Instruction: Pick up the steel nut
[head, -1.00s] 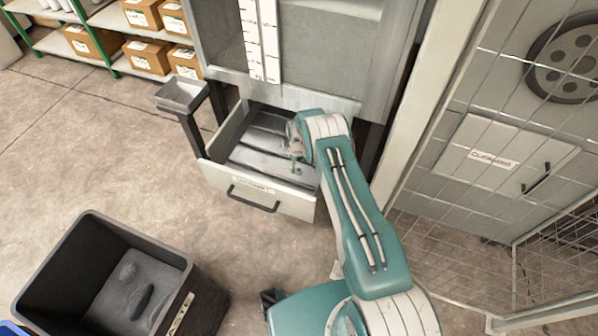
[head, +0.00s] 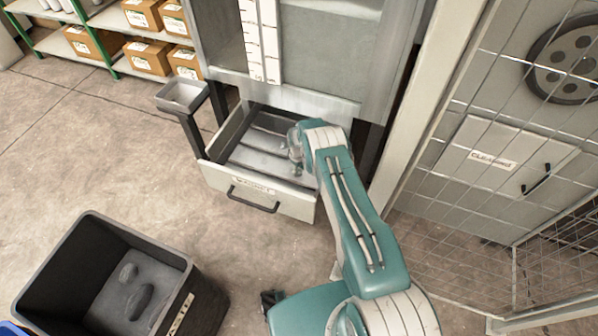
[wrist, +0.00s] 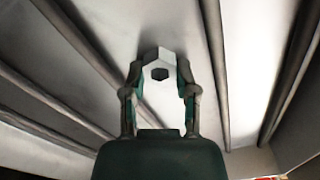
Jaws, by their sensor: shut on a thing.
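The steel nut (wrist: 160,57) is a pale grey hexagonal piece with a dark hole. In the wrist view it sits between the two fingertips of my gripper (wrist: 160,82), which is shut on it. Ribbed metal of the open drawer shows behind the nut. In the head view my gripper (head: 296,165) is inside or just over the right part of the open drawer (head: 255,199). The nut cannot be made out in the head view, and its height above the drawer floor is unclear.
The drawer is below a grey cabinet with a white scale strip. A small metal tray (head: 182,95) stands left of the drawer. A black bin (head: 60,262) with dark lumps inside stands at front left. A wire mesh cage (head: 470,215) is on the right. The floor between is clear.

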